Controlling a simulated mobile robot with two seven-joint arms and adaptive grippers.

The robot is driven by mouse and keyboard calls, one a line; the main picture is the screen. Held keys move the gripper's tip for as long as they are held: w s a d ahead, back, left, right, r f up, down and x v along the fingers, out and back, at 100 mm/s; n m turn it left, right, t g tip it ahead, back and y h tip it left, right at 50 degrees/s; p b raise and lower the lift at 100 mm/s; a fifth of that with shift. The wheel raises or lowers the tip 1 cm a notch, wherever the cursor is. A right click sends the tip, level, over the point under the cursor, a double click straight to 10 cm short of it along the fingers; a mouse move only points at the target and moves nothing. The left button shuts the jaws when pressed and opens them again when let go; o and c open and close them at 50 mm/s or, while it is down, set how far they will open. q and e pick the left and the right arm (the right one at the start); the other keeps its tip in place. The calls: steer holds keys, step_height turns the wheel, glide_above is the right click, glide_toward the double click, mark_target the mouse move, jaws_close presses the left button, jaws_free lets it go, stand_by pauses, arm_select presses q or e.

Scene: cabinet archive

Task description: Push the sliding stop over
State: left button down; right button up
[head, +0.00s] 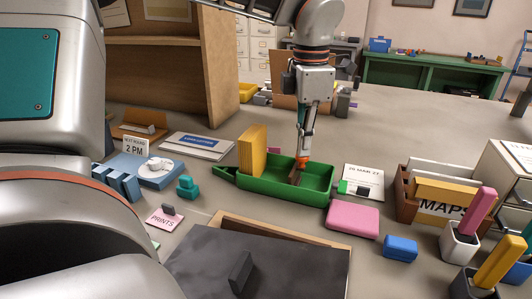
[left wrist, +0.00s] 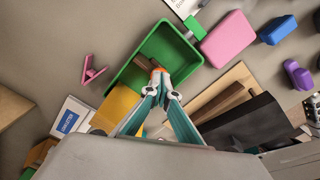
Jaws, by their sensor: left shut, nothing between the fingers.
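A long green tray (head: 285,190) lies on the table, with a pointed tab at its left end. A brown block (head: 294,174), which looks like the sliding stop, is inside it and partly hidden by my fingertips. A yellow slab (head: 253,150) stands upright at the tray's left end. My right gripper is not in view.
A pink block (head: 352,220) and a blue block (head: 400,248) lie right of the tray. A dark board (head: 260,270) is in front, a teal piece (head: 187,187) to the left. A box marked MAPS (head: 440,200) stands at the right.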

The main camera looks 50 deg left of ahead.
arm_select(q)
steer(key=shift+s+f, duration=0.1)
steer(key=shift+r+p, duration=0.55)
steer(key=shift+r, duration=2)
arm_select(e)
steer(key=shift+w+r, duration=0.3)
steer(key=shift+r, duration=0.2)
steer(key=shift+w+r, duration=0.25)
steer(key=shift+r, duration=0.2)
arm_select(q)
steer(key=shift+r, duration=0.1)
step_height(320, 180, up, 12)
